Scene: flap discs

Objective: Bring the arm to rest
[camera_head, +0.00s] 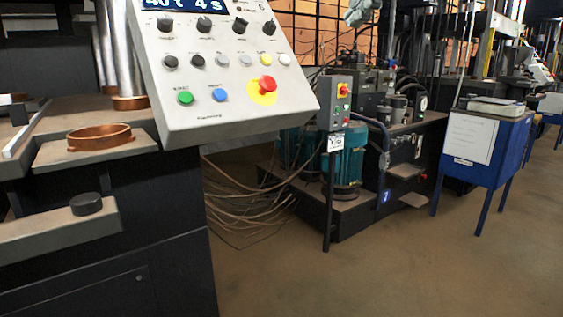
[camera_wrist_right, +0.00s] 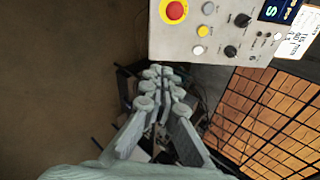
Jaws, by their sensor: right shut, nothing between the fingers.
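My right gripper (camera_head: 360,14) shows at the top edge of the head view, partly cut off. It is grey and hangs in the air to the right of the control panel, touching nothing that I can see. In the right wrist view the gripper (camera_wrist_right: 161,74) points away from the camera with its fingers together and nothing between them. My left gripper is in neither view.
A control panel (camera_head: 225,110) with knobs and a red button stands close in front, above a dark press (camera_head: 160,270) with a copper ring (camera_head: 100,138). Pumps (camera_head: 345,165), loose cables (camera_head: 250,200) and a blue stand (camera_head: 490,150) lie beyond. The floor (camera_head: 400,270) at right is clear.

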